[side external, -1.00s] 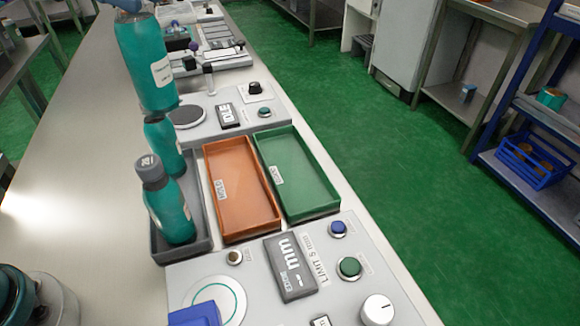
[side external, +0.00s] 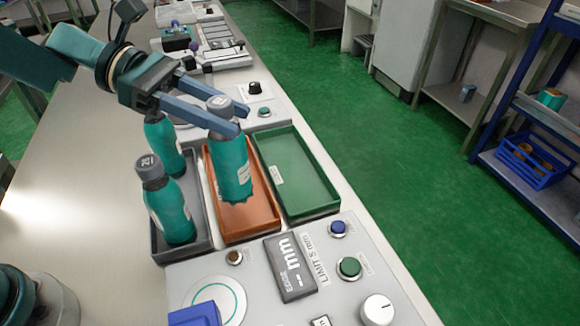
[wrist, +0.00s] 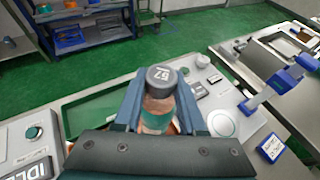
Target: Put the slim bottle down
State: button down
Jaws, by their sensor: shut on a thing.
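The slim bottle (side external: 232,172), teal with a grey cap and a pale label, is upright in my gripper (side external: 240,119). My gripper's blue fingers are shut around its upper part, just below the cap. The bottle stands over the orange tray (side external: 257,221); I cannot tell whether its base touches the tray floor. In the wrist view the grey cap (wrist: 161,76) reads "57" between the fingers, and the lower body is mostly hidden.
Two similar teal bottles stand in the dark grey tray (side external: 202,243) to the left: a front one (side external: 170,212) and a rear one (side external: 163,138). The green tray (side external: 300,180) at right is empty. A panel with buttons (side external: 330,270) lies in front.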

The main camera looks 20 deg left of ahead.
aim_at(244, 148)
jog(key=shift+d+f, duration=0.45)
jog(key=shift+d, duration=0.25)
jog(key=shift+f, duration=2.05)
jog(key=shift+f, duration=0.1)
jog(key=shift+c, duration=2.4)
grip_release()
jog(key=shift+a+r, duration=0.1)
jog(key=shift+r, duration=0.15)
jog(key=v, duration=1.2)
